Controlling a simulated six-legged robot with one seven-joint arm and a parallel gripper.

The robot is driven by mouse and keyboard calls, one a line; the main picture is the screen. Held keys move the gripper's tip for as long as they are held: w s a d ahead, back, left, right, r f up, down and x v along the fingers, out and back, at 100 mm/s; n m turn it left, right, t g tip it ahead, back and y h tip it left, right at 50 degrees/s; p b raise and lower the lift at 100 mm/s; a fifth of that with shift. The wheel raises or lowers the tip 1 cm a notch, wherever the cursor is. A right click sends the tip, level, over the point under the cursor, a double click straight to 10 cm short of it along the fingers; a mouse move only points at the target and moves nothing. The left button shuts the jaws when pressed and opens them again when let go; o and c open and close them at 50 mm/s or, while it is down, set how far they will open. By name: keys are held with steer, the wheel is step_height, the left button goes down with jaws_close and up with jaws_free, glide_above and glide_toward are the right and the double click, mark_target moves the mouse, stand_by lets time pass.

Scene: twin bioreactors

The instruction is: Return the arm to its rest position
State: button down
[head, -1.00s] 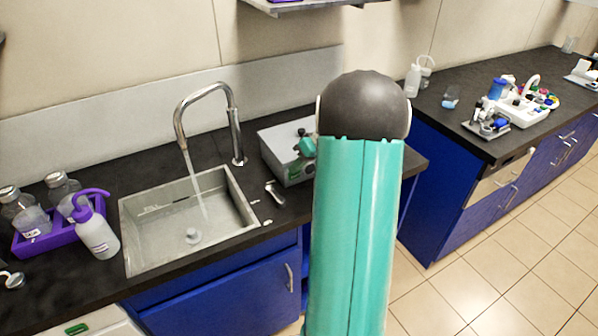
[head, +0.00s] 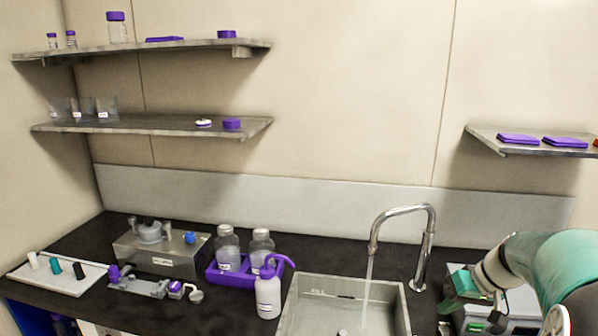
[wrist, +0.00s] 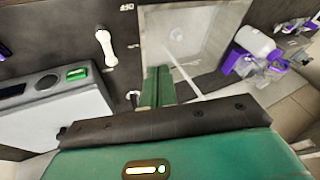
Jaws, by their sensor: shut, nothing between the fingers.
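My arm enters the head view from the right edge, with a teal link and a dark and white wrist. My gripper (head: 458,300) hangs low over the counter, in front of part of a grey box. In the wrist view its green fingers (wrist: 155,88) are together with nothing between them. The sink (wrist: 205,25) lies beyond the fingertips in that view, with a stream of water running. The grey box (wrist: 55,112), with a small green display, is left of the fingers.
The head view shows the sink (head: 300,318) with its tall tap (head: 428,245) close left of my gripper. A purple-topped wash bottle (head: 268,297) and a purple rack (head: 232,280) of bottles stand left of it. A wall shelf (head: 540,148) is above my arm.

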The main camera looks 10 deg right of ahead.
steer(key=s+a+r+h, duration=0.1)
steer(key=s+a+r, duration=0.2)
steer(key=s+a, duration=0.5)
steer(key=s+a+r+t+h, duration=0.1)
steer(key=s+a+r+h, duration=0.1)
steer(key=s+a, duration=0.6)
steer(key=a, duration=0.6)
steer(key=shift+s+a+r+n+h, duration=0.3)
steer(key=shift+a+r+n, duration=0.1)
